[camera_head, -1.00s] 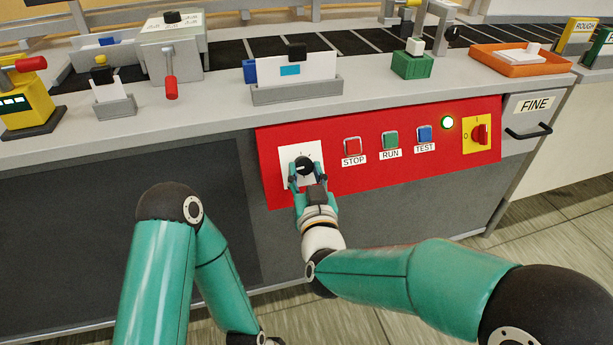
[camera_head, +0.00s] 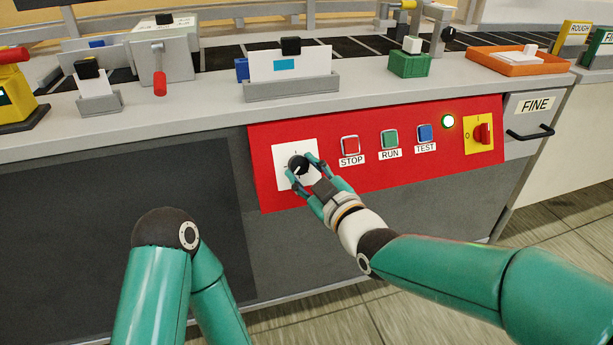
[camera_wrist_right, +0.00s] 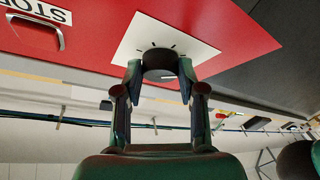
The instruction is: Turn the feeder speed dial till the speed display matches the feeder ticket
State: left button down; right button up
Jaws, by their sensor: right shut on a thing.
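The black feeder dial (camera_head: 297,163) sits on a white plate (camera_head: 283,180) at the left of the red panel. Its white mark points to the lower left. My right gripper (camera_head: 304,170) is shut on the dial, one finger on each side. The right wrist view shows both fingers (camera_wrist_right: 160,72) around the dial (camera_wrist_right: 160,60). A yellow unit (camera_head: 20,88) is cut off at the left edge; I cannot read a speed there. A white card (camera_head: 312,62) with a blue patch stands in a grey holder; I cannot tell whether it is the ticket. My left gripper is out of view.
An orange tray (camera_head: 490,63) lies on the counter.

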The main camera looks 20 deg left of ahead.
jog(key=shift+w+r, duration=0.15)
jog(key=shift+r, duration=0.1)
jog(key=o, duration=1.1)
jog(key=shift+f, duration=0.2)
jog(key=v, duration=1.2)
jog(key=shift+d, duration=0.1)
